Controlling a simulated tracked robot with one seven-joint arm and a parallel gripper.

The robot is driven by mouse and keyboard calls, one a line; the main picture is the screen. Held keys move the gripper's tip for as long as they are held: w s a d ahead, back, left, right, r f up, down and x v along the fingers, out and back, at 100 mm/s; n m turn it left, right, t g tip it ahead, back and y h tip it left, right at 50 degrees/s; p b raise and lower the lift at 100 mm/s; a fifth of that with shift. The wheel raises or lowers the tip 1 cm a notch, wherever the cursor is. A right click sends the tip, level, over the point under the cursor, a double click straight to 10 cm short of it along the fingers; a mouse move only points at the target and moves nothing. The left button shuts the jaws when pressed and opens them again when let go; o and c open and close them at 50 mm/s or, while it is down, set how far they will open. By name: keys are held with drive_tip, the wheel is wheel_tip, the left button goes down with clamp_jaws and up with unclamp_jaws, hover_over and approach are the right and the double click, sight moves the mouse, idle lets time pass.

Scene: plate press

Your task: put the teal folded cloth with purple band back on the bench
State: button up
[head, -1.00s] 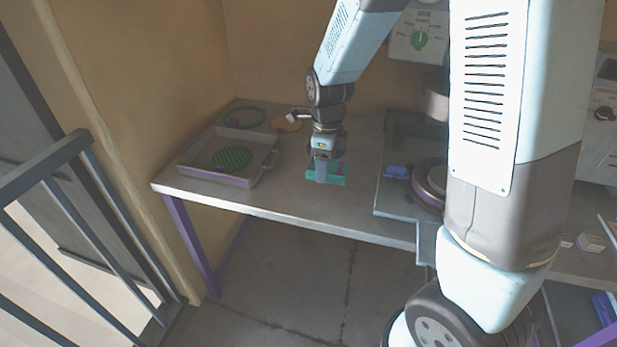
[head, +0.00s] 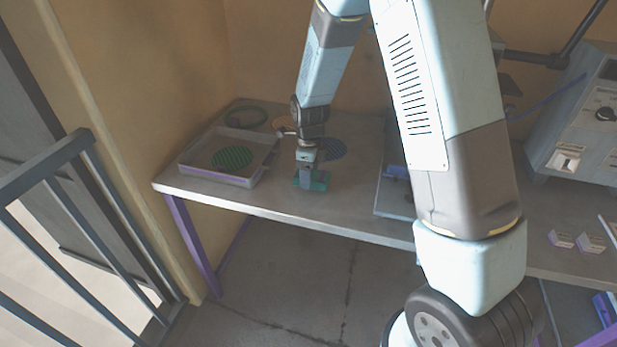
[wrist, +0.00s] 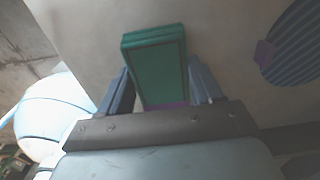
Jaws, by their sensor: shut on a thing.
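The teal folded cloth (head: 320,184) is at my gripper (head: 309,181), low over the bench (head: 350,195) near its front edge. In the wrist view the cloth (wrist: 157,62) lies between the two fingers of my gripper (wrist: 160,88), which is shut on it. A little purple of its band shows at the near end; the rest of the band is hidden by the gripper. I cannot tell whether the cloth touches the bench top.
A grey tray (head: 257,172) with a green ribbed disc (head: 232,158) stands left of the gripper. A green ring (head: 246,117) lies behind it. Bench around the cloth is clear.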

drive_tip(key=shift+f, duration=0.75)
drive_tip(key=o, duration=1.3)
wheel_tip(320, 180, up, 12)
drive_tip(key=shift+r, duration=0.15)
